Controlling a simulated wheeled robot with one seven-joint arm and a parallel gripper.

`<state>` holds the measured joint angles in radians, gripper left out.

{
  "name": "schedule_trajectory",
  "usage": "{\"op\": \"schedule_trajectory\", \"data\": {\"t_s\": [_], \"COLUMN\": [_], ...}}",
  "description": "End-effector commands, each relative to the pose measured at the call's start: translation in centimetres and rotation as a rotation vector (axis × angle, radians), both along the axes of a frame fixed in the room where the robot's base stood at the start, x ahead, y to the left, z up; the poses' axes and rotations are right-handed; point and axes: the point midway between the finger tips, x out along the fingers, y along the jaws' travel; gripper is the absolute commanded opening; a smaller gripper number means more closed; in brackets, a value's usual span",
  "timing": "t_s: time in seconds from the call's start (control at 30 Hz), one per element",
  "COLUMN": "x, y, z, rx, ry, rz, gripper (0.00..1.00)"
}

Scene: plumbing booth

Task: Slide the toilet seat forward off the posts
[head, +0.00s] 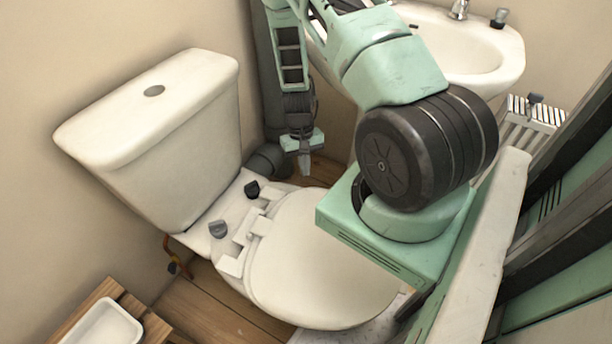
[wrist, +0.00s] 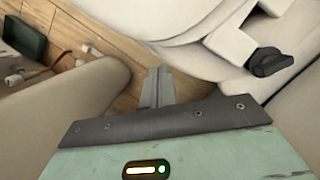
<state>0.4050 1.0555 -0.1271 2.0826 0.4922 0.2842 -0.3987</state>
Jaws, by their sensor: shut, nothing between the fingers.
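The white toilet seat (head: 320,265) lies flat on the bowl, its lid down. Its slotted white hinge tabs (head: 233,264) point back toward the cistern. A black post knob (head: 252,188) and a grey post knob (head: 218,228) stand on the ledge just behind the tabs; I cannot tell whether the slots are fully clear. My gripper (head: 304,168) points down beyond the far side of the seat, shut and empty. In the wrist view its closed fingers (wrist: 157,88) are apart from the seat (wrist: 150,18) and the black knob (wrist: 270,62).
The cistern (head: 160,105) stands behind the bowl, against the wall. A basin (head: 460,45) is at the back right, with a radiator (head: 535,112) beyond it. A wooden stand with a white tray (head: 105,325) is at the lower left. My arm covers the seat's right part.

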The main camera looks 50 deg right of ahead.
Motion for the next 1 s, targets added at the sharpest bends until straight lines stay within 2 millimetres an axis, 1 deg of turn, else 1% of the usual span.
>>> {"op": "schedule_trajectory", "data": {"t_s": [0.03, 0.2, 0.4, 0.5, 0.6, 0.73, 0.87, 1.0], "x": [0.4, 1.2, 1.9, 2.2, 2.3, 2.4, 2.5, 3.1], "y": [-0.1, -0.7, -1.2, -1.4, -1.5, -1.5, -1.3, -0.3], "z": [1.6, 5.5, 9.4, 10.6, 11.4, 11.8, 11.7, 11.3], "rx": [-0.001, -0.001, 0.000, 0.000, 0.001, 0.001, 0.001, -0.002], "ry": [-0.003, -0.003, -0.001, 0.000, 0.001, 0.001, 0.000, -0.010], "rz": [0.002, 0.003, 0.003, 0.001, 0.002, 0.002, 0.000, -0.013], "gripper": [0.00, 0.00, 0.00, 0.00, 0.00, 0.00, 0.00, 0.00]}}
